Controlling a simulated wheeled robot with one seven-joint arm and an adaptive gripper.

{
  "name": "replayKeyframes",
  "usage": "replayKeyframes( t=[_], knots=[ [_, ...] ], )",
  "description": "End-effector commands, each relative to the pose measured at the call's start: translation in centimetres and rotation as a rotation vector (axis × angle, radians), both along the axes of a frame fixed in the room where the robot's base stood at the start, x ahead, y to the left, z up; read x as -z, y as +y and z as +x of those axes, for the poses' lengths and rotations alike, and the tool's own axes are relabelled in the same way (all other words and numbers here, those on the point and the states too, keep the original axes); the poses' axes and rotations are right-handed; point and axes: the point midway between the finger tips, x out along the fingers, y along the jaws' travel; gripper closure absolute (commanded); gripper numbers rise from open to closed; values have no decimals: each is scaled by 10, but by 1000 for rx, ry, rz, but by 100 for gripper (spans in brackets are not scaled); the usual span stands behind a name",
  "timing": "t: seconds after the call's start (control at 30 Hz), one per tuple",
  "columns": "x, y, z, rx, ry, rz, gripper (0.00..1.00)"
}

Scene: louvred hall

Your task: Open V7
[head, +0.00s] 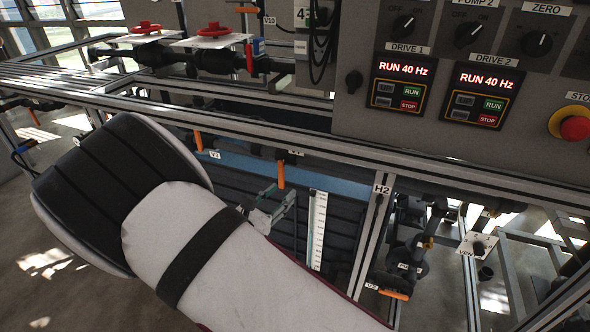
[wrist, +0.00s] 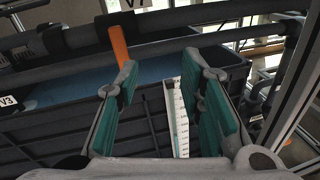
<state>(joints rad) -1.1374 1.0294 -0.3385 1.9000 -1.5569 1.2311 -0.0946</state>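An orange lever handle (head: 281,173) hangs down from a dark pipe above the blue-topped tank. It also shows in the wrist view (wrist: 119,43), left of centre, below a label (wrist: 136,3) that is cut off by the top edge and seems to read V7. In the head view the label beside this handle is partly hidden. My gripper (head: 270,208) is just below the handle in the head view. In the wrist view my gripper (wrist: 162,70) has its two teal-padded fingers apart with nothing held between them. The handle is beyond the left fingertip, and contact is not visible.
A white scale strip (head: 318,230) stands on the tank front near my gripper. Another orange handle (head: 198,141) is by the V3 label (head: 215,155). A metal frame rail (head: 330,150) runs above my gripper, and an upright post (head: 368,240) stands right of it.

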Motion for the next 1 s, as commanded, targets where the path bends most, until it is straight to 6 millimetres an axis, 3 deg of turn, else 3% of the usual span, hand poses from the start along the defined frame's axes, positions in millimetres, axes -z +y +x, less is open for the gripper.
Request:
replayKeyframes(
  t=[0.1, 0.3, 0.57, 1.0],
  knots=[
    [20, 34, -4, -122, 13, -90, 65],
    [34, 55, -5, -202, 19, -145, 65],
    [36, 48, 14, -202, 18, -145, 65],
    [36, 28, 67, -200, 18, -143, 65]
  ],
)
